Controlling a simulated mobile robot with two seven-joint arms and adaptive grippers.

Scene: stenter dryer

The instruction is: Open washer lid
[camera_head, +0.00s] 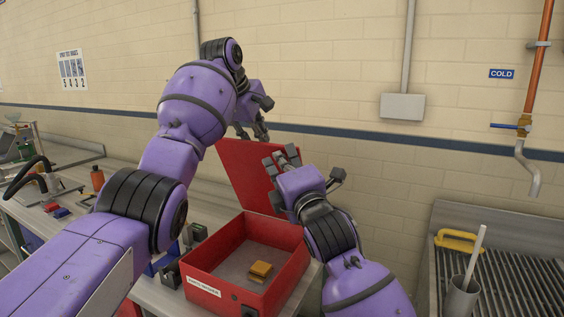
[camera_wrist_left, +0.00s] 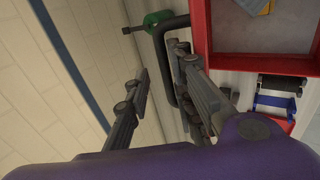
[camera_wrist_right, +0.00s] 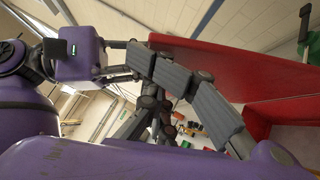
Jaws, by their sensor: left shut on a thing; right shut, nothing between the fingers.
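The red washer box (camera_head: 243,271) stands on the bench. Its red lid (camera_head: 247,172) is raised, leaning back toward the wall; its face also shows in the right wrist view (camera_wrist_right: 250,55). My left gripper (camera_head: 254,130) is at the lid's upper edge. In the left wrist view its fingers (camera_wrist_left: 162,100) stand apart, and what they hold is not discernible. My right gripper (camera_head: 283,160) is shut and empty, in front of the lid's inner face and very close to it; contact cannot be told. The right gripper hides part of the lid.
Small yellow pieces (camera_head: 260,269) lie inside the box. A green and black clamp-like tool (camera_wrist_left: 160,20) is beside the box. A ribbed metal surface (camera_head: 510,285) with a grey cup (camera_head: 462,297) and yellow handle (camera_head: 459,241) is at right. The brick wall (camera_head: 330,70) stands behind.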

